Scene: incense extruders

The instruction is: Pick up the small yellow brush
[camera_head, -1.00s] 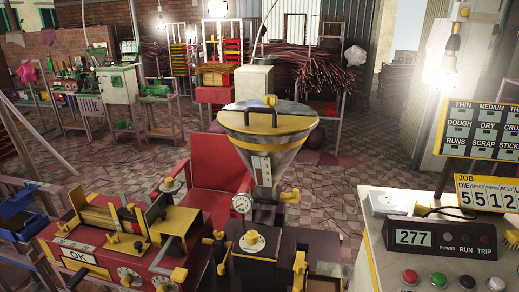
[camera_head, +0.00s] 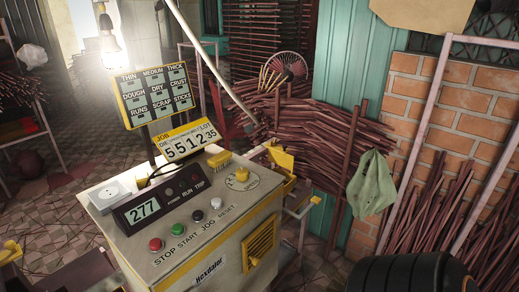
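A small yellow brush-like piece (camera_head: 218,159) lies on the top of the grey control cabinet (camera_head: 228,205), near its back edge. It sits just right of the yellow-framed job number board (camera_head: 187,140) and behind the yellow speed dial (camera_head: 241,176). Its bristles are too small to make out clearly. Neither of my grippers shows in the head view, and nothing is seen touching the brush.
The cabinet top also carries a 277 display (camera_head: 143,208), several coloured buttons and a white socket box (camera_head: 111,195). A tall sign board (camera_head: 154,93) and a bright hanging bulb stand behind. A black ribbed cylinder (camera_head: 415,275) fills the lower right corner.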

